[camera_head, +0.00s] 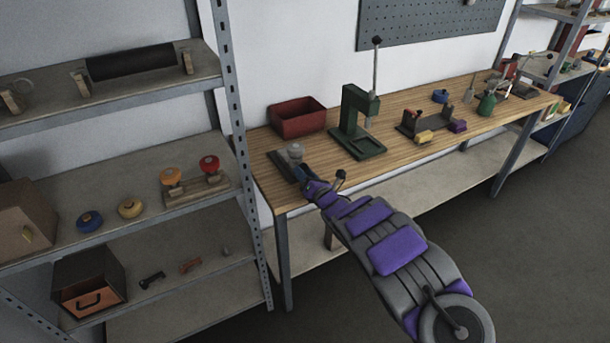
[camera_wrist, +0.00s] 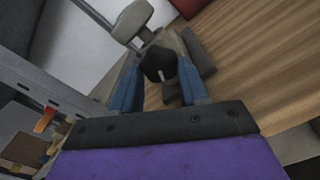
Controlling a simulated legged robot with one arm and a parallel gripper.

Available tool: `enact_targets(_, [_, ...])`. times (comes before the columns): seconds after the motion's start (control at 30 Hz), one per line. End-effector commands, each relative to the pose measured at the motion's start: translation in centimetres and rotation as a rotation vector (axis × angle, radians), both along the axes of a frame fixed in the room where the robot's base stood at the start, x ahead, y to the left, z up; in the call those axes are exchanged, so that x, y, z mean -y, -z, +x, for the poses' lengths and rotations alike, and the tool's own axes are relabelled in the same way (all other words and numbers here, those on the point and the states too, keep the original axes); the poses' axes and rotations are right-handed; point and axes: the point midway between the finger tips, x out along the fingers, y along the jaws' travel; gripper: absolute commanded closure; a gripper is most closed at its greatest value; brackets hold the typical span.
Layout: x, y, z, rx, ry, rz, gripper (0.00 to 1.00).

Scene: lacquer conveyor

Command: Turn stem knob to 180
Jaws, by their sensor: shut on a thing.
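The stem knob (camera_wrist: 158,63) is a dark, faceted knob in the wrist view, between the two blue fingers of my gripper (camera_wrist: 159,74). The fingers are shut on its sides. A grey, rounded paddle-like piece (camera_wrist: 132,20) stands just beyond it. In the head view the grey piece (camera_head: 295,152) shows at the left end of the workbench. My gripper (camera_head: 300,172) reaches it from the front there, and my arm hides much of the fixture. The knob's angle and any scale marks cannot be read.
The workbench (camera_head: 238,155) also carries a red bin (camera_head: 297,118), a green press (camera_head: 357,125) with an upright lever, and further fixtures to the right. A metal shelf (camera_head: 50,227) with coloured knobs stands close on the left. Its upright post is near my gripper.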

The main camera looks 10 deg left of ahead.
Motion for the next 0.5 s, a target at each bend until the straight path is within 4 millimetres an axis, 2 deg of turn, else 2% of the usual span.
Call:
enact_targets(0.03, [0.02, 0.42, -0.08, 0.016, -0.001, -0.038, 0.86])
enact_targets(0.5, [0.15, 0.34, 0.04, 0.235, -0.002, -0.357, 0.86])
